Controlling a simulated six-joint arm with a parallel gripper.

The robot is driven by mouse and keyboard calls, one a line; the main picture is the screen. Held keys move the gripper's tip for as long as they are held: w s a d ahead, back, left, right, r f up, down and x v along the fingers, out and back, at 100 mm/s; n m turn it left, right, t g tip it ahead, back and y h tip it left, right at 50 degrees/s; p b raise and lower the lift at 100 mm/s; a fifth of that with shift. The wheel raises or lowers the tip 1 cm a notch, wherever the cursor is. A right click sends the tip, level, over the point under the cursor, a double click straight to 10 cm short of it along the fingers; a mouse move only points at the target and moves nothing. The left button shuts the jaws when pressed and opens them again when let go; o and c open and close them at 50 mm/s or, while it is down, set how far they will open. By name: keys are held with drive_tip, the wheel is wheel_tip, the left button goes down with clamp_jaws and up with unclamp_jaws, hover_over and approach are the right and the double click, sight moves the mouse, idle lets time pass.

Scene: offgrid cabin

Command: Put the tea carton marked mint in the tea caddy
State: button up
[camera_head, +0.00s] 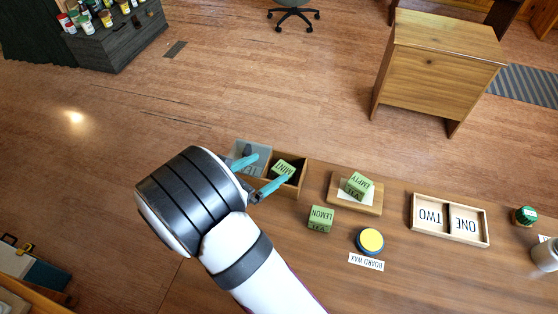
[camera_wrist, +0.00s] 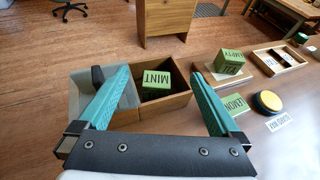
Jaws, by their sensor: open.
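The green carton marked MINT (camera_head: 283,168) sits tilted inside an open wooden box (camera_head: 304,172), probably the tea caddy. The MINT carton also shows in the wrist view (camera_wrist: 156,84), low within the box walls (camera_wrist: 178,102). My gripper (camera_head: 274,167) is open, its teal fingers spread above the box on either side of the carton, with nothing between them that I can see held. In the wrist view my gripper (camera_wrist: 160,72) has a wide gap with the carton beyond it. The carton's lower part is hidden by the box.
A translucent grey bin (camera_head: 262,148) adjoins the box on the left. To the right are a LEMON carton (camera_head: 321,218), an EMPTY carton (camera_head: 358,185) on a wooden board (camera_head: 341,204), a yellow-topped wax tin (camera_head: 370,240) and a ONE/TWO tray (camera_head: 488,240). Bare tabletop lies in front.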

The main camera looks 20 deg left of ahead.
drive_tip(key=s+d+r+m+g+h, duration=0.1)
drive_tip(key=d+r+m+g+h, duration=0.1)
drive_tip(key=d+r+m+g, duration=0.5)
drive_tip(key=s+d+m+h, duration=0.2)
drive_tip(key=d+m, duration=0.4)
drive_tip(key=d, duration=0.5)
drive_tip(key=s+d+r+m+g+y, duration=0.3)
drive_tip(key=s+d+m+g+y, duration=0.35)
drive_tip(key=s+m, duration=0.75)
drive_tip(key=s+a+r+m+y, duration=0.1)
drive_tip(key=s+m+y, duration=0.3)
drive_tip(key=m, duration=0.6)
drive_tip(key=shift+s+a+t, duration=0.45)
drive_tip(key=shift+s+a, duration=0.05)
drive_tip(key=shift+s, duration=0.5)
